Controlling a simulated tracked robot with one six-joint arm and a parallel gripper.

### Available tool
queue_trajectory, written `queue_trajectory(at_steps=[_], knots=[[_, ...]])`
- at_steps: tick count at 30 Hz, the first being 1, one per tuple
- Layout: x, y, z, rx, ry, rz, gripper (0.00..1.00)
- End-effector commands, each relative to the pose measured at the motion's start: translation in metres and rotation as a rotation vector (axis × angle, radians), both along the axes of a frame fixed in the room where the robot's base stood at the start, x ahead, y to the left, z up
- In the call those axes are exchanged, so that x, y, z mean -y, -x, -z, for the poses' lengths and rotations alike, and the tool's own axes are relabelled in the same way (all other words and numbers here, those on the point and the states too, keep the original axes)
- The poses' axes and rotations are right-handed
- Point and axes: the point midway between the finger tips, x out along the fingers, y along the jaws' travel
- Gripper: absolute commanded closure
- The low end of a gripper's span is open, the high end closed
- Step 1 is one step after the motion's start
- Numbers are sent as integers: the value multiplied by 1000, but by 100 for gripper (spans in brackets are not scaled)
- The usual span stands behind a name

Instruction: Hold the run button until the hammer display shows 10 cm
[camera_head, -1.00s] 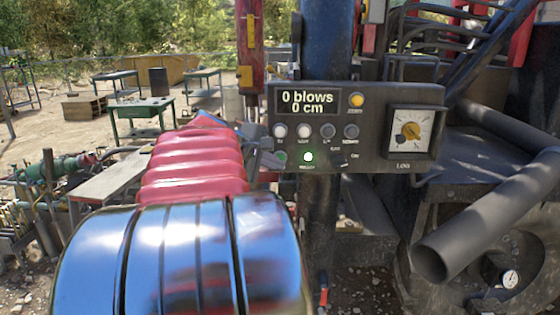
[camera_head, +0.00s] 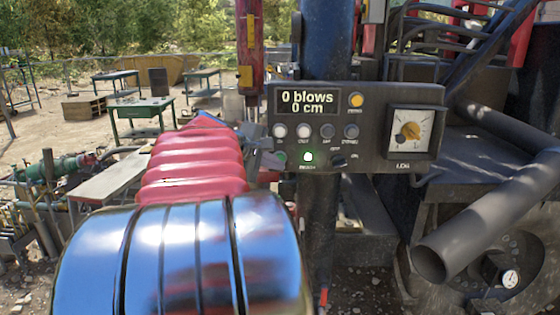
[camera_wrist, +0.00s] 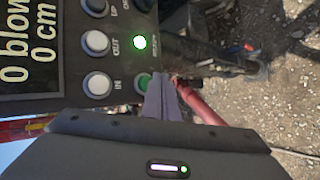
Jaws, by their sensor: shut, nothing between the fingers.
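The control panel (camera_head: 375,95) carries the display (camera_head: 307,102), which reads "0 blows" and "0 cm". It shows sideways and cut off in the wrist view (camera_wrist: 30,45). A green button (camera_wrist: 143,82) sits at the panel's lower left corner; its label is hidden or unreadable, so I cannot confirm it is the run button. My gripper (camera_wrist: 162,88) is shut and empty, its tips beside the green button and partly over it in the wrist view. I cannot tell whether they touch it. In the head view my arm hides most of my gripper (camera_head: 268,159).
White buttons (camera_wrist: 97,43) marked IN and OUT and a bright green lamp (camera_head: 308,157) are close by. The panel also has a yellow lamp (camera_head: 356,100), a rotary switch (camera_head: 339,160) and a dial (camera_head: 409,131). A large pipe (camera_head: 490,215) juts out at right.

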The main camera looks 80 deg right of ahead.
Motion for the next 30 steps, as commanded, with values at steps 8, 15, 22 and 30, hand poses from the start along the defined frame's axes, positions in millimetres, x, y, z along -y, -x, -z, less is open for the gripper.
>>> queue_trajectory(at_steps=[8, 15, 22, 30], knots=[[5, -1, 0, 0, -1, 1, 100], [9, -1, -1, 0, 0, 1, 100], [9, -1, -1, 0, 0, 1, 100], [10, -1, -1, 0, 0, 1, 100]])
